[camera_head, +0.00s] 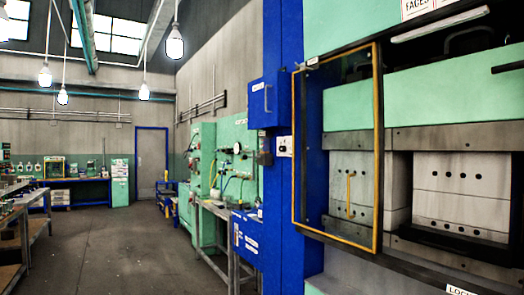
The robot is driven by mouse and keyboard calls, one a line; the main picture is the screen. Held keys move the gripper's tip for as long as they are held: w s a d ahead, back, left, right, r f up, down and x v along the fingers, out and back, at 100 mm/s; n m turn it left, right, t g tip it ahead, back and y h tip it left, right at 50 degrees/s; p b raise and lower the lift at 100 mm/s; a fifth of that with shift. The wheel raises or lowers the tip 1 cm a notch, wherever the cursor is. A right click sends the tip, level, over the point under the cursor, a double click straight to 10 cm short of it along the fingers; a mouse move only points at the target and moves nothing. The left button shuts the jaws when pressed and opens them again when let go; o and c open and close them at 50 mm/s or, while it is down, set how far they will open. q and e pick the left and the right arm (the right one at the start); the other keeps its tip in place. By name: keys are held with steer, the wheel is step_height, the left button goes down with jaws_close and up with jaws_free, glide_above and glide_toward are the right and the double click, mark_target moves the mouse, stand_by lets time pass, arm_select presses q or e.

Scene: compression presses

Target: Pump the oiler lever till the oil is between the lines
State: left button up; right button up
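I cannot make out the oiler, its lever or any oil lines for certain. A small dark and grey device (265,150) is mounted on the blue side of the near press (285,215), below a blue box (266,101); it is too small to identify. Neither of my grippers is in view.
The press's yellow-edged guard door (378,150) stands at the right. A workbench (215,208) and green panel (238,150) with gauges and hoses lie beyond it. Benches (30,205) line the left. The grey floor aisle (120,250) between is clear, leading to a blue-framed door (151,160).

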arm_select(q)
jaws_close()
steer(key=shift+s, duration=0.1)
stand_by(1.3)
